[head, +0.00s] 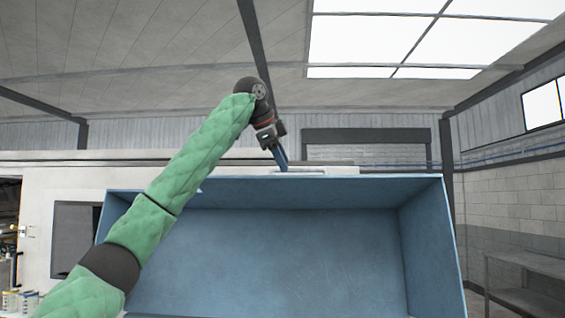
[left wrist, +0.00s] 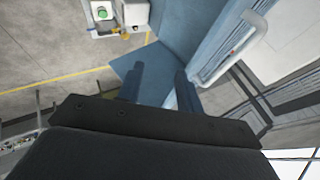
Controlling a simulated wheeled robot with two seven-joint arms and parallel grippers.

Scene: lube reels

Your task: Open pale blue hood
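The pale blue hood (head: 300,250) fills the lower middle of the head view, a broad box shape with its hollow side facing me. A pale bar handle (head: 318,170) shows along its top edge. In the left wrist view the handle (left wrist: 230,56) lies right of the fingers, beside a blue panel (left wrist: 185,35). My left gripper (head: 281,158) is at the hood's top edge, near the handle's left end. Its two fingers (left wrist: 159,86) stand apart with no object seen between them. Whether a finger touches the hood, I cannot tell. My right gripper is out of view.
In the left wrist view, a box with a green button (left wrist: 103,12) sits at the top, and a yellow line (left wrist: 60,80) crosses the floor. In the head view, a grey table (head: 525,285) stands at the right and small cans (head: 20,300) at the lower left.

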